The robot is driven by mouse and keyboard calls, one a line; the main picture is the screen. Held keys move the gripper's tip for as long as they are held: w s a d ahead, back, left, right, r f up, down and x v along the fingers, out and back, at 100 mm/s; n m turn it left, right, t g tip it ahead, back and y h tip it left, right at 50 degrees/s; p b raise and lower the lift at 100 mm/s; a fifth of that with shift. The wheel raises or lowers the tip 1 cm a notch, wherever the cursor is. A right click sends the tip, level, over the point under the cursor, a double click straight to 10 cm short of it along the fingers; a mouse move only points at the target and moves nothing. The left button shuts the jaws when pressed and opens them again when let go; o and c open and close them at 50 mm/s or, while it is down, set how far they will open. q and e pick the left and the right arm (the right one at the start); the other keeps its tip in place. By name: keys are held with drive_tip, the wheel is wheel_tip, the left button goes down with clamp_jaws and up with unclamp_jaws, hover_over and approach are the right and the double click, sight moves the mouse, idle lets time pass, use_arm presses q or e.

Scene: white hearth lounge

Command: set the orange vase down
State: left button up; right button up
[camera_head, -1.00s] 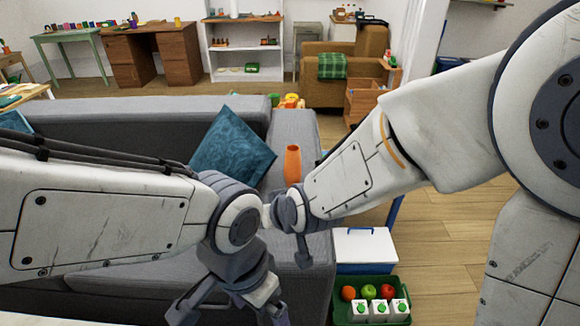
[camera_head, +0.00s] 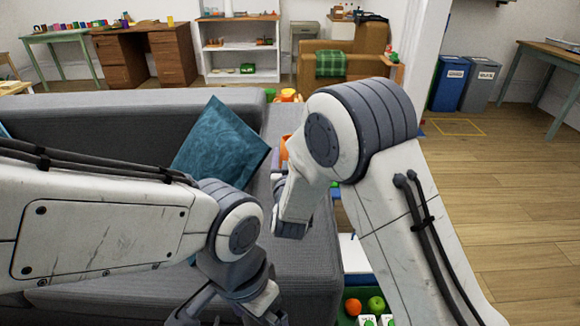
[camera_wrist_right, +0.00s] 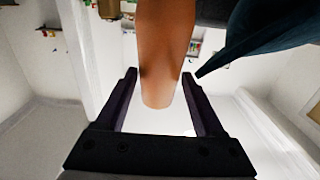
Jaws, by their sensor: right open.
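The orange vase (camera_head: 284,147) shows only as a small strip in the head view, mostly hidden behind my right arm, by the grey sofa's right arm. In the right wrist view the vase (camera_wrist_right: 163,50) is large and lies between the two dark fingers of my right gripper (camera_wrist_right: 160,74). Those fingers are spread, one on each side of it; I cannot tell whether either touches it. What bears the vase is hidden. My left gripper (camera_head: 228,312) hangs over the sofa seat, fingers apart and empty, with its tips cut off by the lower edge.
The grey sofa (camera_head: 120,112) fills the left and middle, with a teal cushion (camera_head: 218,145) leaning on it. A green crate (camera_head: 345,312) with fruit and cartons stands on the floor below my right arm.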

drive_tip(key=shift+w+b, duration=0.3)
drive_tip(key=shift+w, duration=2.45)
clamp_jaws()
